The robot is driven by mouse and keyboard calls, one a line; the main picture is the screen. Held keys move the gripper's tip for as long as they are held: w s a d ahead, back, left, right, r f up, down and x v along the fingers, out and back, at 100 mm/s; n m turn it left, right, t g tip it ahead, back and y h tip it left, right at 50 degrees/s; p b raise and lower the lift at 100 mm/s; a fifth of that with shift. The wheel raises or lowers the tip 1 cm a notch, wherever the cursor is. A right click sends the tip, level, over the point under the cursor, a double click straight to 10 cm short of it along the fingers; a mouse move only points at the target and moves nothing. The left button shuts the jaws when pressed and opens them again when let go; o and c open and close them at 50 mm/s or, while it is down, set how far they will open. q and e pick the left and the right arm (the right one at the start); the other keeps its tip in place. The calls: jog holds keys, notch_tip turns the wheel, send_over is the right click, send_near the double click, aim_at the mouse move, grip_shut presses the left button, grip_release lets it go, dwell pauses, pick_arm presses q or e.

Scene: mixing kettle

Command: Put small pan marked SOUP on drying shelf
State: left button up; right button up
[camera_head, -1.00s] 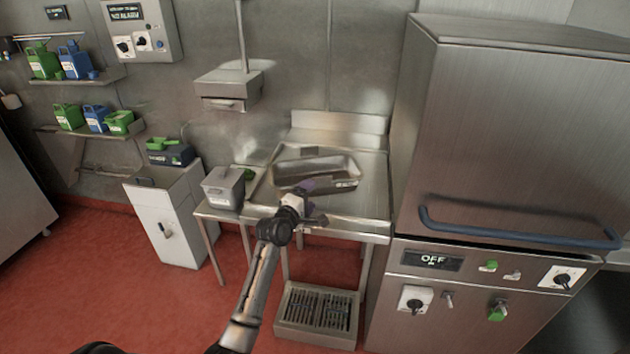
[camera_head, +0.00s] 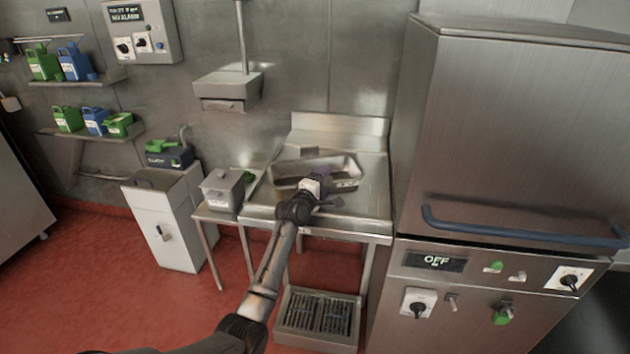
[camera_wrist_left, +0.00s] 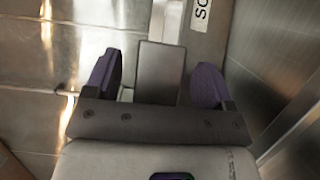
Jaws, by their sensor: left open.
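A shallow rectangular metal pan (camera_head: 287,176) lies on the steel table (camera_head: 373,190). Its front label is too small to read in the head view; in the left wrist view a label (camera_wrist_left: 201,14) shows "SO", the rest cut off. My left gripper (camera_head: 317,178) is at the pan's near side, covering part of it. In the left wrist view its two purple fingers (camera_wrist_left: 153,85) are open on either side of a flat grey tab (camera_wrist_left: 160,68), which looks like the pan's handle. Contact cannot be told. I cannot identify a drying shelf. My right gripper is not in view.
A lidded grey container (camera_head: 222,190) stands left of the pan. A large steel machine (camera_head: 520,130) with a blue bar handle and an "OFF" display closes off the right. A dispenser (camera_head: 228,88) hangs above the table. Wall shelves (camera_head: 80,80) hold green and blue jugs.

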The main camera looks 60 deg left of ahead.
pick_arm(q)
jog(key=shift+c, duration=0.2)
jog(key=c, duration=1.3)
jog(key=shift+r, duration=0.1)
grip_shut()
